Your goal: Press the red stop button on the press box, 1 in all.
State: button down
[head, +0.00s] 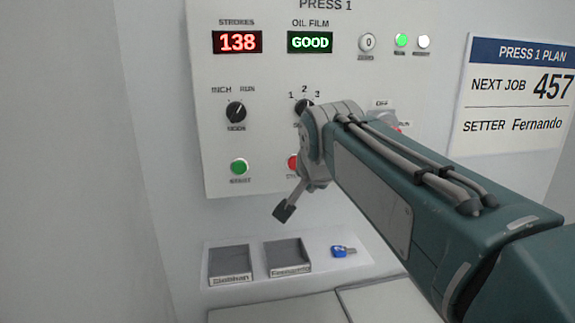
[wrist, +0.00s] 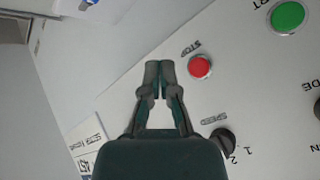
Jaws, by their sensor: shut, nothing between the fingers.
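The press box (head: 270,75) is a pale upright panel headed PRESS 1. Its red stop button (head: 293,162) shows at the lower middle in the head view, its right side partly hidden by my arm. In the wrist view the whole red stop button (wrist: 200,66) is visible under the label STOP. My gripper (wrist: 159,66) is shut and empty, with its fingertips just left of the button in that view. In the head view my gripper (head: 285,211) hangs below the button. I cannot tell how far the fingertips are from the panel.
A green start button (head: 239,167) is left of the stop button. A mode knob (head: 236,112) and a numbered selector (head: 303,106) are above. Below are two labelled trays (head: 246,278) (head: 307,268) and a blue key-like item (head: 343,251). A plan sheet (head: 512,95) hangs at right.

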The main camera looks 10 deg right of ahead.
jog(key=w, duration=0.7)
jog(key=shift+w, duration=0.4)
dwell(1.1)
jog(key=shift+w+d, duration=0.1)
jog(key=shift+w, duration=0.25)
jog(key=shift+w, duration=0.4)
dwell(0.5)
jog(key=shift+s, duration=0.85)
jog(key=s, duration=0.5)
dwell(0.5)
